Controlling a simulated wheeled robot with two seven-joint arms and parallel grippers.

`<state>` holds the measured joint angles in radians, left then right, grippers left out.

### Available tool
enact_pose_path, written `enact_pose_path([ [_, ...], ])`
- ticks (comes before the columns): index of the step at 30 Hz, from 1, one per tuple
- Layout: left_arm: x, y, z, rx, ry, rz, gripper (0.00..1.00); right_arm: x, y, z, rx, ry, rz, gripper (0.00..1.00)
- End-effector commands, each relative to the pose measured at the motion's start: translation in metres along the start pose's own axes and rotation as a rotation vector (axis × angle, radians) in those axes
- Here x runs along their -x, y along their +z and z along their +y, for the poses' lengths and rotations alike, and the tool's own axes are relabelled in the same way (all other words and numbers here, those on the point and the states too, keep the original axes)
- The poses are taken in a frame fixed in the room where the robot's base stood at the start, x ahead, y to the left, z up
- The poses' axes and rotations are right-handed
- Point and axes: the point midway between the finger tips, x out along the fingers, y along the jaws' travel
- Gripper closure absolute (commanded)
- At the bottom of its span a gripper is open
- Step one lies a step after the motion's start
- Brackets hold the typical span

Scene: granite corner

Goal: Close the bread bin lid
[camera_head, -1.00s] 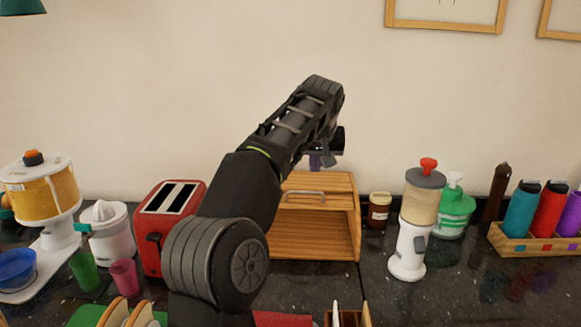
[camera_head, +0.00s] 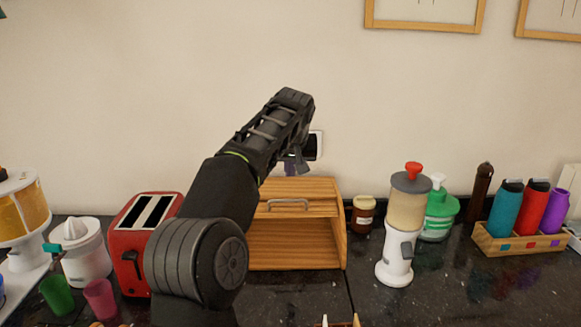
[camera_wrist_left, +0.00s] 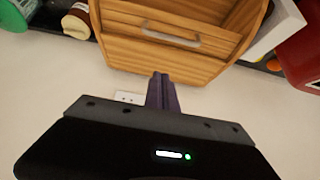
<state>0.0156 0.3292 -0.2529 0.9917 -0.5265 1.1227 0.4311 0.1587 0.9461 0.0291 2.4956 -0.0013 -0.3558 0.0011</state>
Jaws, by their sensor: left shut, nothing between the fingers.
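The wooden bread bin (camera_head: 335,225) stands on the dark counter against the wall. Its front is open and the slatted inside shows. The lid (camera_head: 272,212), with a grey bar handle (camera_head: 288,203), sits raised at the top of the front. My left gripper (camera_head: 297,168) is above and behind the bin's top, close to the wall, shut and empty. In the left wrist view, its purple fingers (camera_wrist_left: 162,92) are together, beside the bin's top edge, with the handle (camera_wrist_left: 170,38) beyond them. I cannot tell whether they touch the bin. My right gripper is not in view.
A red toaster (camera_head: 135,255) stands left of the bin, partly behind my left arm. A brown jar (camera_head: 363,214) and a white-based grinder (camera_head: 397,250) stand to the right. A wall socket (camera_head: 317,146) is behind my gripper.

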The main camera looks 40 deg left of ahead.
Motion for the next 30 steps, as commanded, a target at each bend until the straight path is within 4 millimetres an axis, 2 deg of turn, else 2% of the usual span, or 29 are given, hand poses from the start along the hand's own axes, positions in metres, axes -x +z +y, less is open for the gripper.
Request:
enact_pose_path([
  [9,-0.067,0.000,-0.001,0.001,-0.002,-0.004,1.00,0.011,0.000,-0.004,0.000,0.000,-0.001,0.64],
  [10,-0.069,0.002,0.000,0.001,0.000,-0.003,1.00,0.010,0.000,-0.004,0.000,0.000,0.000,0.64],
  [18,-0.056,0.032,0.000,-0.001,0.001,0.000,1.00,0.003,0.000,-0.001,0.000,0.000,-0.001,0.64],
  [30,-0.054,0.038,0.000,0.000,0.001,0.000,1.00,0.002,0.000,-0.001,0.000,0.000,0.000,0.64],
])
